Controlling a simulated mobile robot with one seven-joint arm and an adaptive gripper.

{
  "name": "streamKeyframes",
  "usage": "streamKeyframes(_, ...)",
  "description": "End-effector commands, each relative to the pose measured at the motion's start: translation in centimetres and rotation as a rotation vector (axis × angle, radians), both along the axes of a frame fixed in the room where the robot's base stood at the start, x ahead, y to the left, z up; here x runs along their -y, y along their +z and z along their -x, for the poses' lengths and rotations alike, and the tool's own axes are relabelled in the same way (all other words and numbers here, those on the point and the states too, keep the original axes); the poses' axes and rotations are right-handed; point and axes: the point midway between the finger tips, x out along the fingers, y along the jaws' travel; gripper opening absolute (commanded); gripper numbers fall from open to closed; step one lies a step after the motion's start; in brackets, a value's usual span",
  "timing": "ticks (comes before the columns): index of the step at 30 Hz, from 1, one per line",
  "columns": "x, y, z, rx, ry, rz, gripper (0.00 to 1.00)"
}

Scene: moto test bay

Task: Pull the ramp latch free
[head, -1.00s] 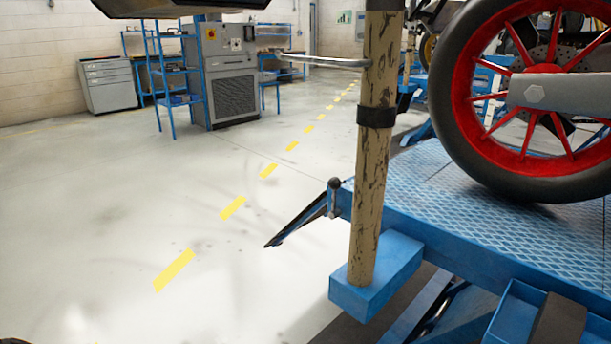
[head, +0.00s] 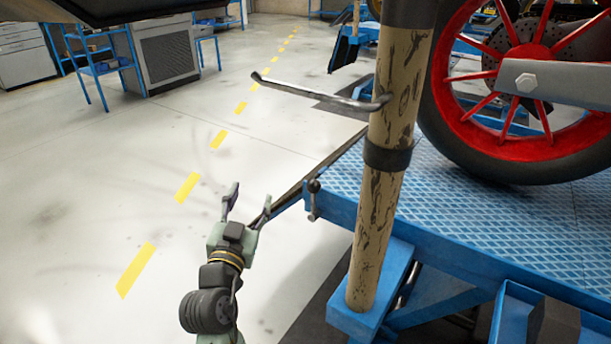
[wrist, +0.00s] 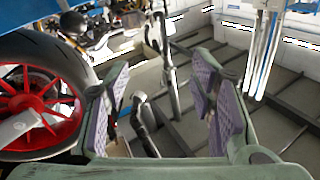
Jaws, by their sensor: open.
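The wrist view shows the open fingers (wrist: 165,100) with purplish pads. A dark, round-ended bar (wrist: 139,100) appears between them; I cannot tell whether it is the latch or how near it is.
A tan, worn post (head: 375,235) with a metal side bar (head: 310,94) stands right of my gripper. A red-spoked wheel (head: 545,75) rests on the platform. A dark sloping ramp piece (head: 320,175) runs behind the lever.

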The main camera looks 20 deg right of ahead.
Motion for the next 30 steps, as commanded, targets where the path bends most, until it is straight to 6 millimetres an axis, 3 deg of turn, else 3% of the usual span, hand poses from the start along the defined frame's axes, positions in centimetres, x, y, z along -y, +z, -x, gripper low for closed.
streamKeyframes(1, 3.0, -1.2, 0.9, -0.041, -0.084, -0.013, 0.51)
streamKeyframes(3, 5.9, -2.7, 2.0, -0.077, -0.171, -0.031, 0.51)
streamKeyframes(6, 8.2, -3.8, 3.1, -0.103, -0.241, -0.043, 0.51)
streamKeyframes(11, 9.5, -4.0, 2.4, -0.108, -0.261, -0.046, 0.51)
streamKeyframes(21, 13.5, -3.8, -2.4, -0.107, -0.257, -0.046, 0.51)
streamKeyframes(30, 15.5, -4.0, -4.7, -0.106, -0.255, -0.045, 0.51)
